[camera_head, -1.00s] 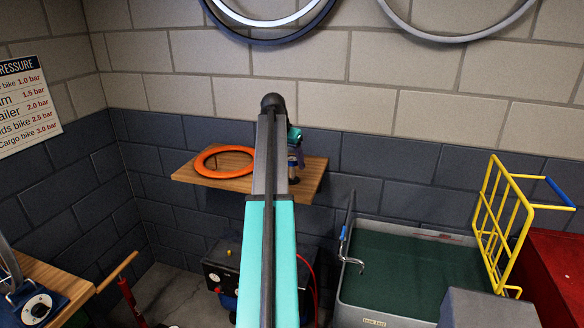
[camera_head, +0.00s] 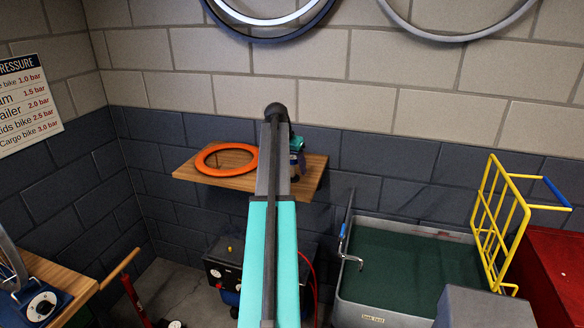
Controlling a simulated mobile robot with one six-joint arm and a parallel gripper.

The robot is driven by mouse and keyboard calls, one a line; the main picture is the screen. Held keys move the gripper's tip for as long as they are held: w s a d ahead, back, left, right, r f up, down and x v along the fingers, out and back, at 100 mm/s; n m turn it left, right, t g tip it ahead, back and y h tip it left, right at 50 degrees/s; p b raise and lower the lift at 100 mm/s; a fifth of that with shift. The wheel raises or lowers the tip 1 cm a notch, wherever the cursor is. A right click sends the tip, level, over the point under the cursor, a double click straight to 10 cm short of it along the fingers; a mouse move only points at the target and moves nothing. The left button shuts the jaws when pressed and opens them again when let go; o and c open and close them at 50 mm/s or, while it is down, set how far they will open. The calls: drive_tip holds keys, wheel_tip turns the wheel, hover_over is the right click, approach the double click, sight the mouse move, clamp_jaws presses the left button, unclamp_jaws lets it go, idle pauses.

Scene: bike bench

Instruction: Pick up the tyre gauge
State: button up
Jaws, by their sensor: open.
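I cannot make out the tyre gauge for certain in the head view. My arm rises through the middle of the picture and hides part of the wooden shelf (camera_head: 232,179) on the back wall. A teal part of my arm shows just right of its dark upper end, above the shelf. A small dark bluish item (camera_head: 296,166) shows partly beside the arm at the shelf; I cannot tell what it is. My gripper's fingers cannot be seen behind the arm.
An orange ring (camera_head: 204,165) lies on the shelf's left part. A compressor (camera_head: 222,272) stands below it. A grey tub (camera_head: 400,280) and a yellow rack (camera_head: 500,215) are at right. A blue device with a dial (camera_head: 42,306) sits on a bench at lower left.

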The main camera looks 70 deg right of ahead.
sight(292, 157)
drive_tip(key=c, duration=1.2)
drive_tip(key=shift+r, duration=0.2)
drive_tip(key=shift+d+r+b, duration=0.1)
drive_tip(key=shift+r+b, duration=1)
drive_tip(key=shift+r, duration=0.45)
drive_tip(key=a+b, duration=0.1)
drive_tip(key=a, duration=0.4)
drive_tip(key=a+r+b, duration=0.1)
drive_tip(key=a+b, duration=0.1)
drive_tip(key=a, duration=0.3)
drive_tip(key=s+a+b, duration=0.1)
drive_tip(key=a+b, duration=0.1)
drive_tip(key=a, duration=0.4)
drive_tip(key=shift+r, duration=0.25)
